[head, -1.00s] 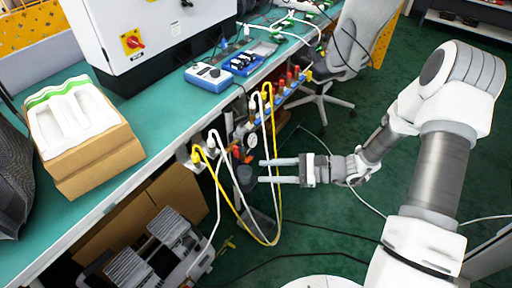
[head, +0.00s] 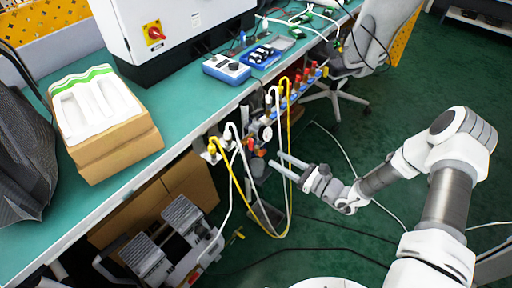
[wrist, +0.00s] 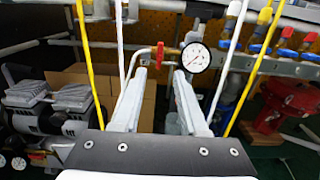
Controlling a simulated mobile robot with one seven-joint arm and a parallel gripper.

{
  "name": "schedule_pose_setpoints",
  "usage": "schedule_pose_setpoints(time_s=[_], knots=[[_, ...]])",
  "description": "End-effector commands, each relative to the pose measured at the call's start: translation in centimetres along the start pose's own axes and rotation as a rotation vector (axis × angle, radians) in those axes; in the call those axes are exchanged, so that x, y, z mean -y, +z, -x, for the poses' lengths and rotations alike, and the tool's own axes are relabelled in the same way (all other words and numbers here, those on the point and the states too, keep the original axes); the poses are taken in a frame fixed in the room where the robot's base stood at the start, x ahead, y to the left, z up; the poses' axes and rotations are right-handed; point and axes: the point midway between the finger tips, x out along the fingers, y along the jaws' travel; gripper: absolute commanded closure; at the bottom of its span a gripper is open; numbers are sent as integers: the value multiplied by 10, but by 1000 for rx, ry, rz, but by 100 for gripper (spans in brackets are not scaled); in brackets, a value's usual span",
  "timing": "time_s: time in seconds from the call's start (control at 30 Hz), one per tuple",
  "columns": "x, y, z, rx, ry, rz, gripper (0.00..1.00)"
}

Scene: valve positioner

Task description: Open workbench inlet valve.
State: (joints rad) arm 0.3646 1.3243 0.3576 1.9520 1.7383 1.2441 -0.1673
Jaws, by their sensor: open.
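The workbench inlet valve looks to be the small red handle (wrist: 165,52) on a metal pipe left of a round white gauge (wrist: 196,57) in the wrist view. In the head view the gauge (head: 267,133) hangs under the bench edge, with a small red-orange part (head: 251,145) beside it. My gripper (head: 274,159) is open and empty, its fingers pointing at this fitting from the right. In the wrist view the fingertips (wrist: 160,74) lie just below the red handle, one to each side. No contact shows, and the remaining distance is hard to tell.
Yellow and white hoses (head: 240,190) loop down around the fitting. A row of red and blue valves (wrist: 284,38) sits along the rail to the right. A compressor (head: 165,240) stands under the green bench (head: 195,105). An office chair (head: 370,40) is behind.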

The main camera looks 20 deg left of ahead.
Motion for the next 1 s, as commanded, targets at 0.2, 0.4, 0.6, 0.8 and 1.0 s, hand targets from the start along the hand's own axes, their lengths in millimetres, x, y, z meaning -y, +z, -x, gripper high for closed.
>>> schedule_pose_setpoints(time_s=[0.2, 0.4, 0.6, 0.8, 1.0], knots=[[-1, -1, -50, 3, 4, 1, 57], [-1, -1, -83, 2, 2, 1, 57], [0, 0, -99, 0, 1, 1, 57], [0, 1, -102, 0, 0, 0, 57], [0, 1, -102, 0, 0, 0, 74]])
